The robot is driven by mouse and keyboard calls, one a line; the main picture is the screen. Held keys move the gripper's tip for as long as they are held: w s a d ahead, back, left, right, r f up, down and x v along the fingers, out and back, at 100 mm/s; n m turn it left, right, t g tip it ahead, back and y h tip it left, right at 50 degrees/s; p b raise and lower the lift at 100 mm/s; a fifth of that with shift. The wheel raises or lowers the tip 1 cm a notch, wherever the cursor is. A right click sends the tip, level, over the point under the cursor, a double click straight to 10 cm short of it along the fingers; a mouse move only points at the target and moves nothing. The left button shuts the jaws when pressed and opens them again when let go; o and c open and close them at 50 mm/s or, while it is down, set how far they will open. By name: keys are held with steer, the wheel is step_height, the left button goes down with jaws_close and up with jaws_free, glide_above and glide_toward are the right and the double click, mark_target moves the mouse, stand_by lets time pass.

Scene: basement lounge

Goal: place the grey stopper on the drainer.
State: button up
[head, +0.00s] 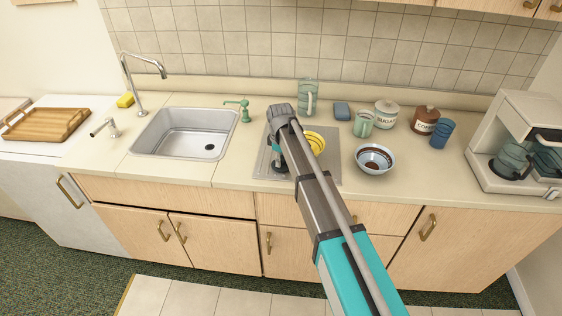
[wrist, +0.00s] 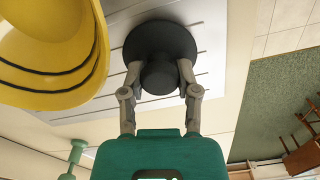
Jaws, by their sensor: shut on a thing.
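The grey stopper (wrist: 160,42) is a dark round disc with a knob, seen in the wrist view. My gripper (wrist: 160,76) is shut on its knob, one finger on each side. The drainer (wrist: 207,42) is the pale ribbed board behind the stopper. In the head view the drainer (head: 264,167) lies on the counter right of the sink, partly hidden by my arm. My gripper (head: 279,160) points down over its left part there, mostly hidden. I cannot tell whether the stopper touches the drainer.
A yellow striped bowl (head: 317,143) stands on the drainer, close beside the stopper in the wrist view (wrist: 45,90). A patterned bowl (head: 375,159) is to the right. The sink (head: 184,131) and green soap pump (head: 243,109) are left; a clear green pitcher (head: 306,97) is behind.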

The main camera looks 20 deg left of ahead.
steer(key=shift+f+b, duration=0.25)
steer(key=shift+b, duration=0.05)
steer(key=o, duration=1)
steer(key=shift+o, duration=0.2)
steer(key=shift+r, duration=0.1)
step_height(320, 180, up, 12)
steer(key=p, duration=1.2)
steer(key=shift+r+p, duration=0.15)
steer(key=shift+p, duration=0.15)
